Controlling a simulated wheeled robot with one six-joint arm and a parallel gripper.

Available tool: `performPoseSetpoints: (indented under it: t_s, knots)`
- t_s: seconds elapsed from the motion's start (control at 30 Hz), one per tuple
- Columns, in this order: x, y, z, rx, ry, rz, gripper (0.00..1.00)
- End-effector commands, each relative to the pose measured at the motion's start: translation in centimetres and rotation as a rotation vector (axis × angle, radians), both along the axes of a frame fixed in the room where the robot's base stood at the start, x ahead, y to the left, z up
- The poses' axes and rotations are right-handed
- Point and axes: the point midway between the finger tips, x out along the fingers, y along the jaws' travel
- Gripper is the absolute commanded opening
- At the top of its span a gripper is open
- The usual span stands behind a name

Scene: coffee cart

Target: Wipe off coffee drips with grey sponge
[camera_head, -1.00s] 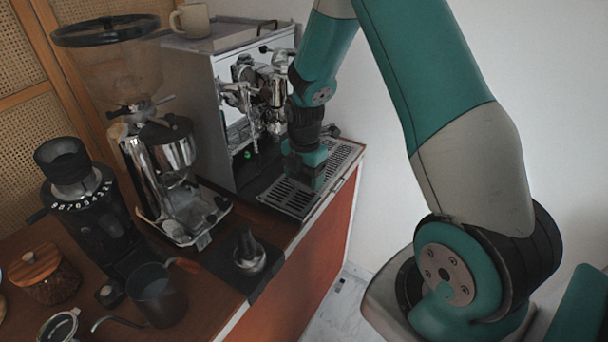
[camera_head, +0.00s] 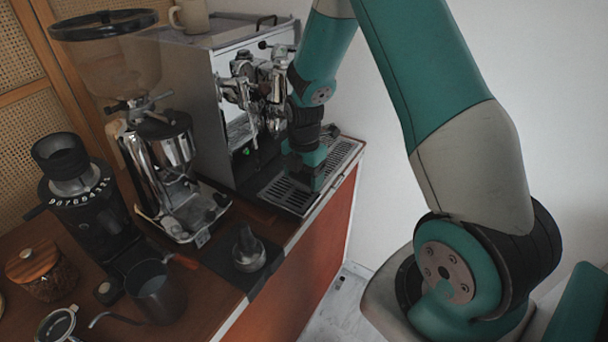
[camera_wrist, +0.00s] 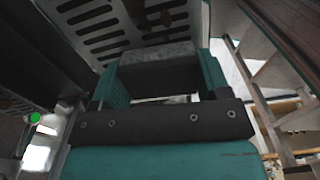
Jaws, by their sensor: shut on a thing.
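My gripper (camera_head: 311,180) points down at the slotted drip tray (camera_head: 290,197) in front of the espresso machine (camera_head: 203,85). In the wrist view the grey sponge (camera_wrist: 158,55) sits between the two teal fingers, and my gripper (camera_wrist: 160,75) is shut on it. The sponge is at or just above the slotted tray (camera_wrist: 103,28); I cannot tell whether it touches. In the head view the sponge is hidden or too small to make out. I cannot make out any coffee drips on the tray.
A coffee grinder (camera_head: 165,150) stands left of the machine. A tamper (camera_head: 248,250) sits on a dark mat near the counter's front edge. A dark pitcher (camera_head: 157,295) and a wood-lidded jar (camera_head: 42,270) stand on the counter. A mug (camera_head: 190,16) sits on the machine.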

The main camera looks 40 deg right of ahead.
Motion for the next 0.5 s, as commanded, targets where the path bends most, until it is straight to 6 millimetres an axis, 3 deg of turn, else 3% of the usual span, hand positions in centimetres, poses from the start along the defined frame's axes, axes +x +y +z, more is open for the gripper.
performPoseSetpoints:
  t_s: [0.5]
  knots:
    - [0.01,-0.01,-1.04,0.000,0.000,0.000,0.51]
